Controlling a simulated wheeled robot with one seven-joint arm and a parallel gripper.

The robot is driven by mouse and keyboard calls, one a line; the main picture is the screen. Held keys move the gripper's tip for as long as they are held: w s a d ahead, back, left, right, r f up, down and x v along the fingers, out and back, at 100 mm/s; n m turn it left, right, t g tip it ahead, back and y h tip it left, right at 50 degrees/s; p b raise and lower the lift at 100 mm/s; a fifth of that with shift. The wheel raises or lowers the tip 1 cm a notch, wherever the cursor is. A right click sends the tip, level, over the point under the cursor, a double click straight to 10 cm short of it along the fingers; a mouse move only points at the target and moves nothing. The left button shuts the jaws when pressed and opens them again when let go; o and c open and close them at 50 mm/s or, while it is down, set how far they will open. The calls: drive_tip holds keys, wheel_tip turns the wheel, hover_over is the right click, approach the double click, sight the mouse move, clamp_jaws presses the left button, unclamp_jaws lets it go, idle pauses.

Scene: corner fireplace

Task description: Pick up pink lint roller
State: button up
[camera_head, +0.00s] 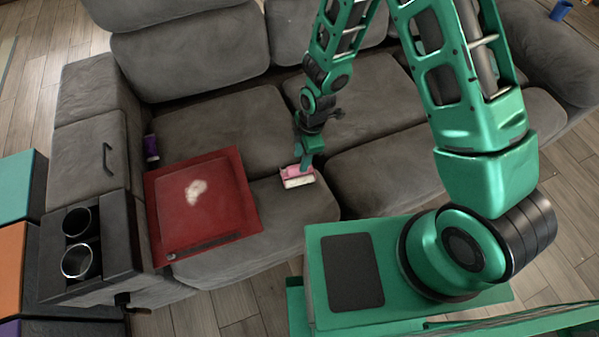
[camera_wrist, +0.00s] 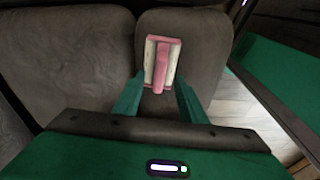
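The pink lint roller (camera_head: 297,181), pink with white parts, is at the front of the grey sofa seat, right of a red square item. In the wrist view the lint roller (camera_wrist: 161,64) shows a pink middle strip between two whitish sides. My gripper (camera_head: 307,165) reaches down right over it, hiding part of its top. In the wrist view my gripper (camera_wrist: 160,84) has its two green fingers spread, one on each side of the roller's near end. They look apart from it, but contact is hard to judge.
The red square item (camera_head: 166,220) with a pale patch lies left on the grey sofa (camera_head: 225,122). A dark console with two cup holders (camera_head: 110,262) is at the left. A purple object (camera_head: 151,149) is by the armrest. A blue cup (camera_head: 561,10) is at the far right.

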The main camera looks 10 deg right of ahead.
sight(298, 165)
drive_tip(key=shift+a+f, duration=0.2)
drive_tip(key=shift+f, duration=0.65)
drive_tip(key=shift+a+f, duration=0.25)
drive_tip(key=shift+f, duration=0.55)
drive_tip(key=shift+a+f, duration=0.2)
drive_tip(key=shift+f, duration=0.65)
drive_tip(key=shift+c, duration=0.4)
clamp_jaws()
